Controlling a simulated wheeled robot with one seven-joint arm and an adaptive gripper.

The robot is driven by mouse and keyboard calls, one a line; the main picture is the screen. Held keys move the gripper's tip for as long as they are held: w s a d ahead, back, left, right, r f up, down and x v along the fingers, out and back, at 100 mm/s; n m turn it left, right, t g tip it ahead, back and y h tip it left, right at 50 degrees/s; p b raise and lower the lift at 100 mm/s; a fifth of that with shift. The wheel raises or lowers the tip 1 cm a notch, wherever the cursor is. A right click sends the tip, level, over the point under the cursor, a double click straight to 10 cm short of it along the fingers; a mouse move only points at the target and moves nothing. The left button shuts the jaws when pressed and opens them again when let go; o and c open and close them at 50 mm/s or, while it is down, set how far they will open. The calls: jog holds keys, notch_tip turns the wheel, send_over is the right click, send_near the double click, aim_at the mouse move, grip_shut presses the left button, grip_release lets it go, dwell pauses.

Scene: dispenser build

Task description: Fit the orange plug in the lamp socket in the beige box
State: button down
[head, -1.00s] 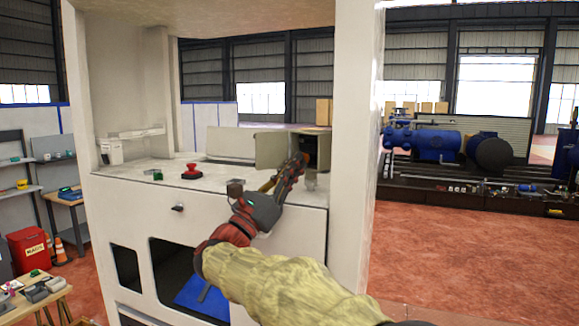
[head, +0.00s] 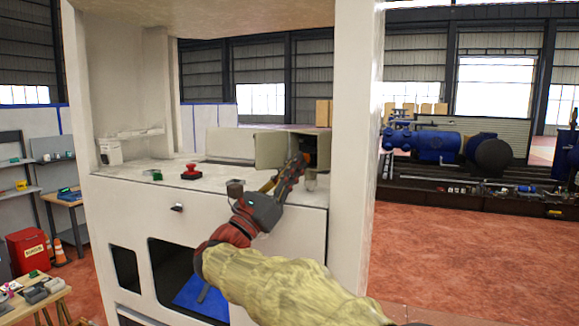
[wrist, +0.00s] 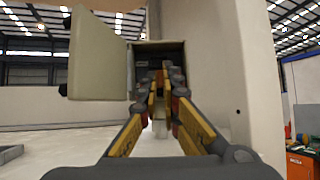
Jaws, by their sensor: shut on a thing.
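The beige box (wrist: 141,49) stands on the white counter with its door swung open to the left and its dark inside facing my gripper. The open door (head: 270,150) also shows in the head view. My gripper (wrist: 166,78) points into the box opening, fingertips at its mouth; it also shows in the head view (head: 303,160). It is shut on the orange plug, of which only a small orange bit (head: 308,157) shows by the fingertips. The fingers hide the rest. I cannot make out the lamp socket in the dark box, nor whether the plug touches it.
A white upright post (head: 346,150) stands close to the right of the box. On the counter (head: 130,172) are a red button (head: 191,172), a small green item (head: 157,175) and a small grey cup-like piece (head: 235,187). The counter's left part is mostly clear.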

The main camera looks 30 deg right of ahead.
jog(key=shift+d+f, duration=0.35)
dwell(0.3)
jog(key=shift+w+a+r, duration=0.1)
jog(key=shift+r, duration=0.05)
dwell(0.5)
jog(key=shift+r, duration=0.45)
dwell(0.4)
jog(key=shift+w+a+r, duration=0.15)
jog(key=shift+w, duration=0.05)
dwell(0.6)
jog(key=shift+f, duration=0.2)
dwell(0.4)
